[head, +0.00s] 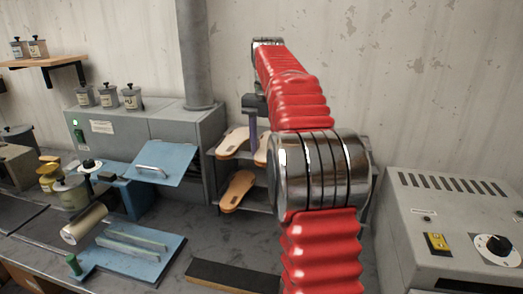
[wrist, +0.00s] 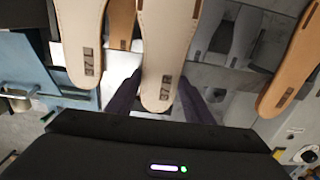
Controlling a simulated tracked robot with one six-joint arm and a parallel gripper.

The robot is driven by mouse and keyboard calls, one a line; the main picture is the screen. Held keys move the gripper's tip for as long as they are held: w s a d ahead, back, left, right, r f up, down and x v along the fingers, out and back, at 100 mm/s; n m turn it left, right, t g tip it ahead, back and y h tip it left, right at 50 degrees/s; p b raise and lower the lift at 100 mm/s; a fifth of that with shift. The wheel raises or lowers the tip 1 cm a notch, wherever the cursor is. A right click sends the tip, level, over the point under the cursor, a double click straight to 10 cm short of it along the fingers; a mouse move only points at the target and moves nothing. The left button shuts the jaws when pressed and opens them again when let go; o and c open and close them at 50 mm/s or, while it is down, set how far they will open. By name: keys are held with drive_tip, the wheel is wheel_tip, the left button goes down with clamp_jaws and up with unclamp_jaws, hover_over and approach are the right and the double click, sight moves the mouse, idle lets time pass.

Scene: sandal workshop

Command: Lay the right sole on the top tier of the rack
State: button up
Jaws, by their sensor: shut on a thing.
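My gripper (wrist: 158,92) is shut on a pale sole (wrist: 166,45), gripped near its marked end, which carries a small dark label ending in R. In the head view my gripper (head: 252,128) points down at the rack's top tier, and part of a pale sole (head: 261,150) shows beside it, mostly hidden by my arm. The grey rack (head: 214,168) stands against the wall. Another pale sole (head: 233,140) lies on its top tier, left of my gripper. I cannot tell whether the held sole touches the tier.
A tan sole (head: 237,190) lies on the lower tier. Another tan sole (wrist: 290,62) is at the right in the wrist view. A blue-lidded machine (head: 166,160) stands left of the rack, a grey control box (head: 450,225) right. A dark bar (head: 232,277) lies on the bench in front.

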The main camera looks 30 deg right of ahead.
drive_tip(key=shift+w+d+f, duration=0.1)
drive_tip(key=shift+w+d, duration=0.6)
drive_tip(key=shift+d, duration=0.1)
drive_tip(key=shift+f, duration=0.2)
drive_tip(key=o, duration=1.3)
drive_tip(key=shift+r, duration=0.1)
drive_tip(key=shift+r, duration=3.6)
drive_tip(key=shift+a, duration=0.1)
